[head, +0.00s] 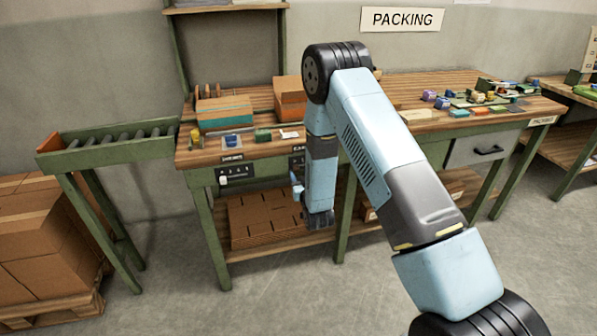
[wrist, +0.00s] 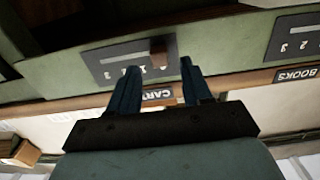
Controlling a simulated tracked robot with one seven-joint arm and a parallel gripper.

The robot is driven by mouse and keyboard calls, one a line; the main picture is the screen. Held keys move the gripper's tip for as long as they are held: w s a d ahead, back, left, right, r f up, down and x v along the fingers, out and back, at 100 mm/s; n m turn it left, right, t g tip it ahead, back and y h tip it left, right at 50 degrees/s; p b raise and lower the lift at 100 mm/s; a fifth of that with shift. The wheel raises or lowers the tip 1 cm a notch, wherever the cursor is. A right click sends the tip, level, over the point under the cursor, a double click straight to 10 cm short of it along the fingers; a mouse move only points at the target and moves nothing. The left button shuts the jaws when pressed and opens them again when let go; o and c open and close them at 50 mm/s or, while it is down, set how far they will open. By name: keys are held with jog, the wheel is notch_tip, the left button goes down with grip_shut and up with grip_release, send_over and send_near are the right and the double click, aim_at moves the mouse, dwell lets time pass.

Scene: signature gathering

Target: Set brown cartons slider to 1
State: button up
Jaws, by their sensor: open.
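The cartons slider panel (wrist: 105,62) is a dark plate on the green table front, beside a partly covered label (wrist: 158,95) starting "CAR". Its brown knob (wrist: 158,53) is toward the right end of the slot in the wrist view. The digits near it are partly hidden, so I cannot read its setting. My gripper (wrist: 160,66) is open, its two dark fingers spread on either side of the knob's line, with the knob just ahead between the tips. Contact cannot be told. In the head view the gripper (head: 297,186) is in front of the table, near the partly hidden panel (head: 296,160).
The books slider panel (wrist: 295,36) is to the right in the wrist view. A roller conveyor (head: 110,152) joins the packing table's left side. Flat cardboard (head: 262,215) lies on the lower shelf. Cartons and small items stand on the tabletop. The front floor is clear.

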aim_at(297, 169)
jog(key=shift+x, duration=1.8)
grip_shut()
